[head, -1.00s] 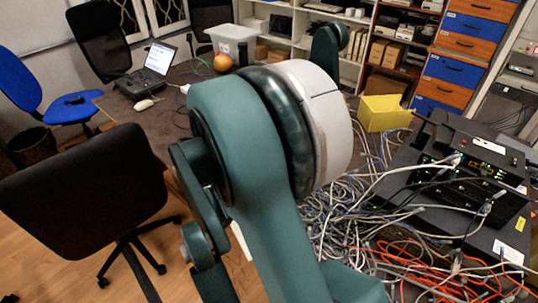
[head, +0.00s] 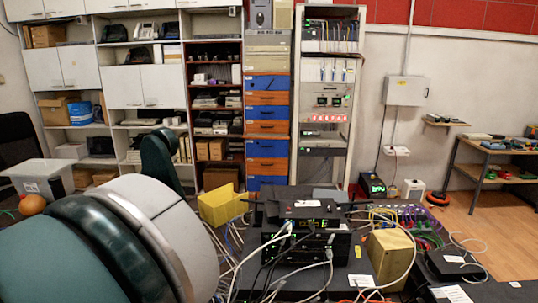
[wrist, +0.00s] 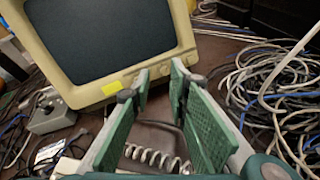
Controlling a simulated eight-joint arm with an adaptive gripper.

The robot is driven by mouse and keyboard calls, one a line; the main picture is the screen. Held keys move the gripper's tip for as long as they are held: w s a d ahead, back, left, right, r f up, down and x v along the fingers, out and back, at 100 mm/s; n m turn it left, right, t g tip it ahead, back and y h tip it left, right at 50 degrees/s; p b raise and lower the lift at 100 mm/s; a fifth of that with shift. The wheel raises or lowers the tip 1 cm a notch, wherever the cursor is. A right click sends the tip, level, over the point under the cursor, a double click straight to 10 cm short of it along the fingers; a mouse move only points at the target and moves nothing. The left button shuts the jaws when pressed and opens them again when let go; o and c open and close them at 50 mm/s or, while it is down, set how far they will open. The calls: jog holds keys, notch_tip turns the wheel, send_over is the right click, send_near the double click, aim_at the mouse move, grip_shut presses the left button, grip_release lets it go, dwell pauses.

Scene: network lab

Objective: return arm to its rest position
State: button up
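My gripper (wrist: 160,78) shows in the wrist view, its two green-padded fingers apart with nothing between them. Beyond the fingertips stands a beige monitor (wrist: 110,40) with a dark screen and a yellow note. A coiled cord (wrist: 152,157) lies on the table below the fingers. In the head view my green and white arm fills the lower left, and the gripper is hidden or out of frame there.
In the head view, stacked black network units (head: 305,240) stand among loose cables. A yellow bin (head: 222,204) is just left of them, and a tan box (head: 390,258) is to the right. The wrist view shows tangled cables (wrist: 275,95) at the right and a grey box (wrist: 50,115) at the left.

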jog(key=w+d+r+m+g, duration=0.1)
jog(key=d+r+m, duration=0.3)
jog(key=d, duration=0.7)
jog(key=w+d+r+m+g, duration=0.1)
jog(key=d+r+m, duration=0.3)
jog(key=d, duration=0.8)
jog(key=w+d+r+m+g+p, duration=0.1)
jog(key=w+d+r+m+g, duration=0.1)
jog(key=d, duration=1)
jog(key=shift+d+r+m+g+h, duration=0.15)
jog(key=shift+r+m+g, duration=0.2)
jog(key=shift+r+m, duration=0.35)
jog(key=shift+d+r+m+g+h, duration=0.15)
jog(key=shift+r+m+g, duration=0.3)
jog(key=shift+m, duration=0.35)
jog(key=s+d+r+m+y+p, duration=0.1)
jog(key=s+d+m, duration=0.8)
jog(key=d, duration=0.7)
jog(key=s+d+r+m+g+y+p, duration=0.1)
jog(key=s+d+r+m, duration=0.1)
jog(key=s+d+m, duration=0.7)
jog(key=s+d, duration=0.4)
jog(key=d, duration=0.4)
jog(key=shift+s+r+g, duration=0.2)
jog(key=shift+s+g, duration=0.1)
jog(key=shift+s, duration=0.1)
jog(key=shift+o, duration=0.4)
